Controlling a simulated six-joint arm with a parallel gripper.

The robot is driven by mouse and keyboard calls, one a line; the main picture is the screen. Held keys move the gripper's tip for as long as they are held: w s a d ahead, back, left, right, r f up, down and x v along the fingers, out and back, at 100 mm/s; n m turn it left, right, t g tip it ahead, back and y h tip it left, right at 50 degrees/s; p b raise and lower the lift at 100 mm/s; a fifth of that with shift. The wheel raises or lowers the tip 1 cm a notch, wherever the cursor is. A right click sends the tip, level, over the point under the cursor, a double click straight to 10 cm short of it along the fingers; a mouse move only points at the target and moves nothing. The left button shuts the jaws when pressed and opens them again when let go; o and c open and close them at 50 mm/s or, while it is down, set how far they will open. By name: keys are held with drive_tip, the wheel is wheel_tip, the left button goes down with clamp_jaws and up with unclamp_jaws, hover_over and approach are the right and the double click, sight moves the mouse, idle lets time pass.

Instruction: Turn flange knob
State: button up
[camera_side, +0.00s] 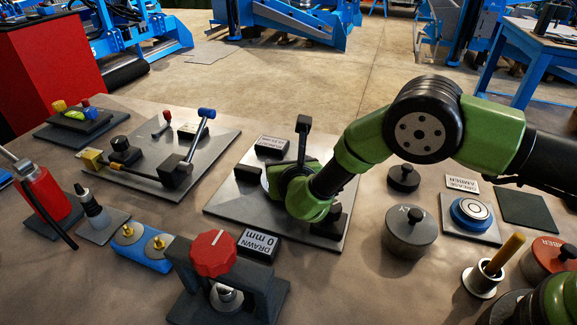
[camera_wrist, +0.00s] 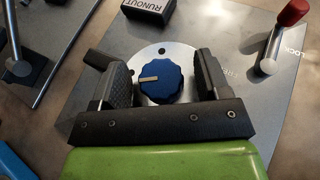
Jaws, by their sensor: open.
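The flange knob is a blue scalloped knob (camera_wrist: 160,82) with a pale pointer mark toward the left, on a round silver flange in the wrist view. My gripper (camera_wrist: 163,78) is open, with one dark finger on each side of the knob. Gaps show between the fingers and the knob. In the side view my gripper (camera_side: 296,185) is low over the middle metal plate (camera_side: 228,196), and my green wrist hides the knob there.
A black RUNOUT block (camera_wrist: 147,10) and a red-tipped lever marked LOCK (camera_wrist: 292,13) stand near the knob. A red knob on a stand (camera_side: 214,254) and a grey lidded pot (camera_side: 408,233) stand either side.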

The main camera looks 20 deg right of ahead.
drive_tip(key=shift+w, duration=0.1)
drive_tip(key=c, duration=0.9)
drive_tip(key=m+g+h, duration=0.1)
drive_tip(key=m+h, duration=0.1)
drive_tip(key=shift+m+h, duration=0.4)
drive_tip(key=shift+c, duration=0.2)
drive_tip(key=shift+m+g+h, duration=0.7)
drive_tip(key=shift+m+h, duration=0.2)
drive_tip(key=shift+h, duration=0.1)
drive_tip(key=o, duration=0.9)
